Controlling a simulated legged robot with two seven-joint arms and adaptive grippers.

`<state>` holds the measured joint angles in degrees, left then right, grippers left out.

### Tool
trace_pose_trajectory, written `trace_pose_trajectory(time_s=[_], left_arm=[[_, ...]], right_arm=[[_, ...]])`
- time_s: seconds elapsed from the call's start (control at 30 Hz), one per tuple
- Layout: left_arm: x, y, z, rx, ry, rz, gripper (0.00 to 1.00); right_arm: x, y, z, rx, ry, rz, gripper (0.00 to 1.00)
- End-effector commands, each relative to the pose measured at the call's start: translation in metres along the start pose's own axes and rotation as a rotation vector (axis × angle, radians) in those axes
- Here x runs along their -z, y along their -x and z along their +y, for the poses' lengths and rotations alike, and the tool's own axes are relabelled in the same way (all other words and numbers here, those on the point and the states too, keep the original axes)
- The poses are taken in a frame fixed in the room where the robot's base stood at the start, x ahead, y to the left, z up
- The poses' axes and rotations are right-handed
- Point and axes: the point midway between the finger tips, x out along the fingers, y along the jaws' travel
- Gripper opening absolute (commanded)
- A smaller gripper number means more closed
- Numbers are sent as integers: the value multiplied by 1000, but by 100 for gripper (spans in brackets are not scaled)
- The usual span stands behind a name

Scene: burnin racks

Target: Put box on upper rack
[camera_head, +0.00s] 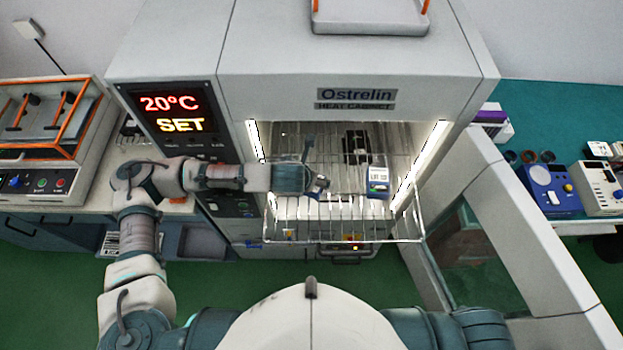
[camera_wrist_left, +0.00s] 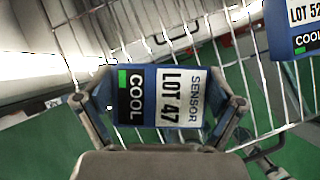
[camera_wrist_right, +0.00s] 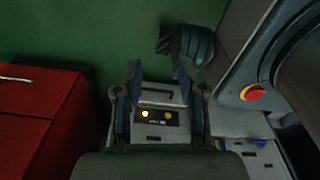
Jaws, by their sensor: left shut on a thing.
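My left gripper (camera_head: 318,186) reaches into the open heat cabinet, over the wire rack (camera_head: 345,240). In the left wrist view, its fingers (camera_wrist_left: 165,103) are shut on a blue box (camera_wrist_left: 160,95) labelled SENSOR, LOT 47 and COOL with a green mark. The wire rack (camera_wrist_left: 262,105) lies behind this box; I cannot tell whether they touch. A second box (camera_head: 377,180), marked LOT 52 in the left wrist view (camera_wrist_left: 303,28), sits on the rack to the right. My right gripper (camera_wrist_right: 163,95) is open and empty; it is out of the head view.
The cabinet door (camera_head: 535,235) stands open at the right. Lit strips (camera_head: 420,165) run along the cabinet's inner sides. The display (camera_head: 172,113) reads 20°C SET. A red cabinet (camera_wrist_right: 40,120) and a device with a lit yellow lamp (camera_wrist_right: 158,118) show in the right wrist view.

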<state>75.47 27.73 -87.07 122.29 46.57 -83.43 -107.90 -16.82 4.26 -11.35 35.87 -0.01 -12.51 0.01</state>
Motion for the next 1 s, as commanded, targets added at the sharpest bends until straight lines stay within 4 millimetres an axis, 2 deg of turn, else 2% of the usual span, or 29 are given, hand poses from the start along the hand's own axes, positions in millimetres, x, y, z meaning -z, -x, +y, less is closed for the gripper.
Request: trace_pose_trajectory(time_s=[0.13,0.4,0.57,0.6,1.0], left_arm=[[-5,-6,-7,0,-1,1,52],[13,-34,-4,2,1,0,52],[14,-35,-3,2,1,-1,52],[14,-35,-3,1,1,0,98],[13,-32,-5,1,0,-1,100]], right_arm=[[-2,2,-6,7,0,-4,40],[-11,6,3,-3,5,-17,40],[-11,5,6,-7,6,-18,40],[-11,5,6,-6,6,-18,40],[-10,5,2,-2,4,-16,40]])
